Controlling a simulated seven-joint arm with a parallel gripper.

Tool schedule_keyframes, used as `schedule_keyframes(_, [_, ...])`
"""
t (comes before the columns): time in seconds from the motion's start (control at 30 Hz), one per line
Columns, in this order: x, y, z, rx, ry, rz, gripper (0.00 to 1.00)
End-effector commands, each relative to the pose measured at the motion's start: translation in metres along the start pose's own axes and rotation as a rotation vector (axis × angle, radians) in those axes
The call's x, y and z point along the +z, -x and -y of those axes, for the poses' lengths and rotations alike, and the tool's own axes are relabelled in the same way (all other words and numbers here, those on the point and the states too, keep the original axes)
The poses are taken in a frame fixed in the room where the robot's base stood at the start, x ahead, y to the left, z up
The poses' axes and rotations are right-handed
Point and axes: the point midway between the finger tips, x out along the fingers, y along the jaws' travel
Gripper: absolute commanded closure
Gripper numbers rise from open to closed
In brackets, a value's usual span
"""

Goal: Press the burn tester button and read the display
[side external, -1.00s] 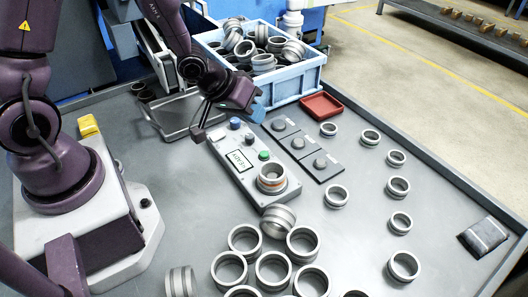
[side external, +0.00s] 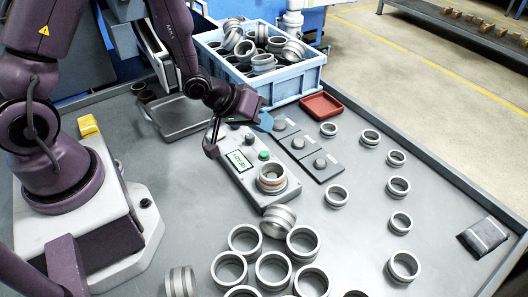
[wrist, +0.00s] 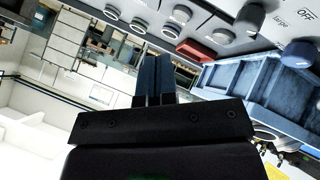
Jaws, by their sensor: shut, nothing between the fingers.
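The burn tester (side external: 232,168) is a long grey box on the table in the side view. Its small display (side external: 241,161) looks pale green and seems to read "READY", in small slanted letters. A green button (side external: 263,155) sits beside the display, and a metal ring (side external: 271,178) rests on the round seat at the near end. The shut fingers also show in the wrist view (wrist: 153,78). My gripper hides the box's far end.
A grey panel with several knobs (side external: 298,142) lies right of the tester. A blue crate (side external: 300,88) of rings and a red tray (side external: 321,105) stand behind. Several loose rings (side external: 273,268) lie in front and to the right. A metal tray (side external: 180,118) is behind left.

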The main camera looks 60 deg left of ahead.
Motion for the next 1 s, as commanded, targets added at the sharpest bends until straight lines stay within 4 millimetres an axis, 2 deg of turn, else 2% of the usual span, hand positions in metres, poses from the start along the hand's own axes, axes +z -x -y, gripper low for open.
schedule_keyframes(0.2, [0.015,-0.020,0.015,-0.002,0.000,0.003,1.00])
schedule_keyframes(0.4, [0.022,-0.030,0.022,-0.002,-0.001,0.000,1.00])
schedule_keyframes(1.0, [0.023,-0.032,0.024,-0.001,-0.002,-0.001,1.00])
